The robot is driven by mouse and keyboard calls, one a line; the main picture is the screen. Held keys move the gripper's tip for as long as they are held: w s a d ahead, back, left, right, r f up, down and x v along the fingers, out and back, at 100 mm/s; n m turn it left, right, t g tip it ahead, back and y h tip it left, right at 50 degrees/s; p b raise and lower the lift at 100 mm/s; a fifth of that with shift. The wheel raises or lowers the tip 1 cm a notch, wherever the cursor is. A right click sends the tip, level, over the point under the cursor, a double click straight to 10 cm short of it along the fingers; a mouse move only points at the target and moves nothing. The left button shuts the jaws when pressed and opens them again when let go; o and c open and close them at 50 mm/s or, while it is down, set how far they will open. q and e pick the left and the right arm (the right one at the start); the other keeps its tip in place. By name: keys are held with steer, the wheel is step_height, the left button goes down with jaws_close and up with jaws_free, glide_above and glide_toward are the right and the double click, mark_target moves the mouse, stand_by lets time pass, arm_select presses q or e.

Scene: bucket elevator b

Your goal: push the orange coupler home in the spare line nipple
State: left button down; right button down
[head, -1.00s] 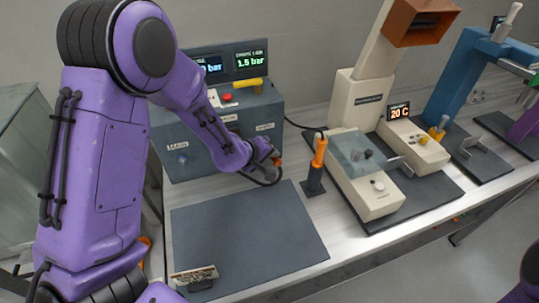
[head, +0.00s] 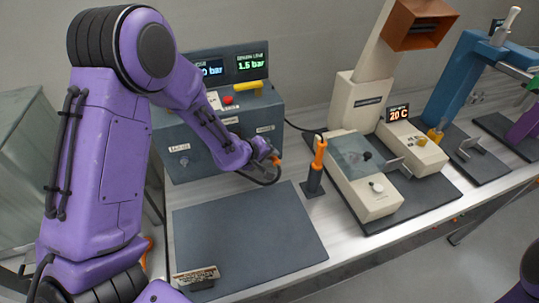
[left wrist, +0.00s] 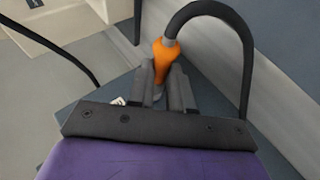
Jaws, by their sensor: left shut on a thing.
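The orange coupler (left wrist: 163,58) is between the two fingers of my left gripper (left wrist: 166,88) in the left wrist view, with a black hose looping from its far end. In the head view my left gripper (head: 268,155) is in front of the right part of the grey panel box (head: 215,140), below its right-hand label. A bit of the orange coupler (head: 277,161) shows at its fingertips. The spare line nipple is hidden, so I cannot tell whether the coupler touches it. My right gripper is not in view.
An orange-handled tool (head: 318,155) stands in a holder just right of my gripper. A cream machine (head: 365,180) is farther right. Two displays (head: 225,68) top the box, with a yellow handle (head: 248,87) below.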

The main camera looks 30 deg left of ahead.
arm_select(q)
steer(key=shift+w+a+r+p, duration=0.1)
steer(key=shift+w+a+p, duration=0.55)
steer(key=shift+w+a, duration=0.1)
steer(key=c, duration=0.9)
jaws_free()
steer(key=shift+c, duration=0.2)
steer(key=shift+a, duration=0.1)
steer(key=v, duration=1)
steer(key=shift+s+a+r, duration=0.1)
steer(key=shift+s, duration=0.1)
